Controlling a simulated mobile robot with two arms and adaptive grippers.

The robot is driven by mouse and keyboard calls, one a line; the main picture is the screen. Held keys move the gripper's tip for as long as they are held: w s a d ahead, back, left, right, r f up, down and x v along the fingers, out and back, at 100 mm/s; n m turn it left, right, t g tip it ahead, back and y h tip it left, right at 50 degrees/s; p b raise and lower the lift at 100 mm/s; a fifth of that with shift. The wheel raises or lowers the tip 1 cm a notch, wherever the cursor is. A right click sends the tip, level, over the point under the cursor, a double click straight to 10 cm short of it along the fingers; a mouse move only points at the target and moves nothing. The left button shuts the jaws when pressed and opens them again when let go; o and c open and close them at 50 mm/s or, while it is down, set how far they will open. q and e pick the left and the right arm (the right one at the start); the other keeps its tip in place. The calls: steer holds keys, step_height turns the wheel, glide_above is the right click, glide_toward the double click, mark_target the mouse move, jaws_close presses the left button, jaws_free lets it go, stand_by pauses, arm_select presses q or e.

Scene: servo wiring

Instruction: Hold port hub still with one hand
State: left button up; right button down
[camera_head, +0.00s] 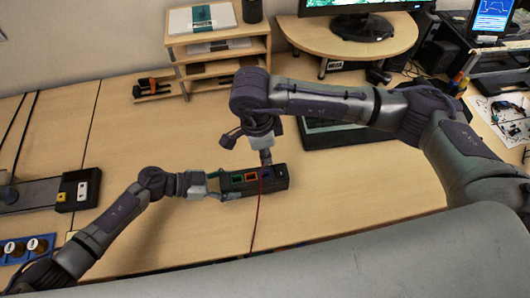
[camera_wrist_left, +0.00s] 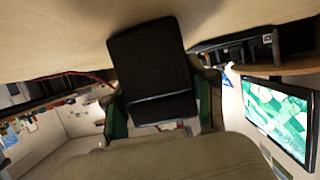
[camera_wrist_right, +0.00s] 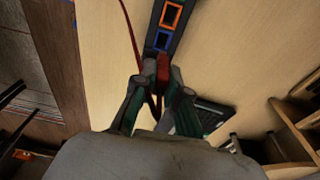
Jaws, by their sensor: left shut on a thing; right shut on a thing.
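The port hub (camera_head: 281,180) is a long black box on the table with green, orange and blue framed ports on top. My left gripper (camera_head: 220,184) is shut on its left end; the left wrist view shows the hub's dark end (camera_wrist_left: 148,65) between the fingers. My right gripper (camera_head: 266,160) is above the hub near the blue port. In the right wrist view its fingers (camera_wrist_right: 156,85) are shut on a red plug (camera_wrist_right: 163,68), close to the blue port (camera_wrist_right: 161,40). Whether the plug's tip is inside that port is hidden. A red cable (camera_head: 257,215) runs from there toward the table's front edge.
A black device (camera_head: 75,190) with a yellow and a white part lies at the left. A wooden shelf (camera_head: 215,50) and a monitor stand (camera_head: 350,40) are at the back. A laptop-like dark object (camera_head: 330,133) lies behind the right arm. The table left of the shelf is mostly clear.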

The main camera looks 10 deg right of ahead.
arm_select(q)
steer(key=o, duration=1.4)
steer(key=shift+c, duration=0.2)
steer(key=shift+a, duration=0.1)
steer(key=v, duration=1.1)
steer(key=shift+a+r, duration=0.15)
steer(key=shift+a, duration=0.25)
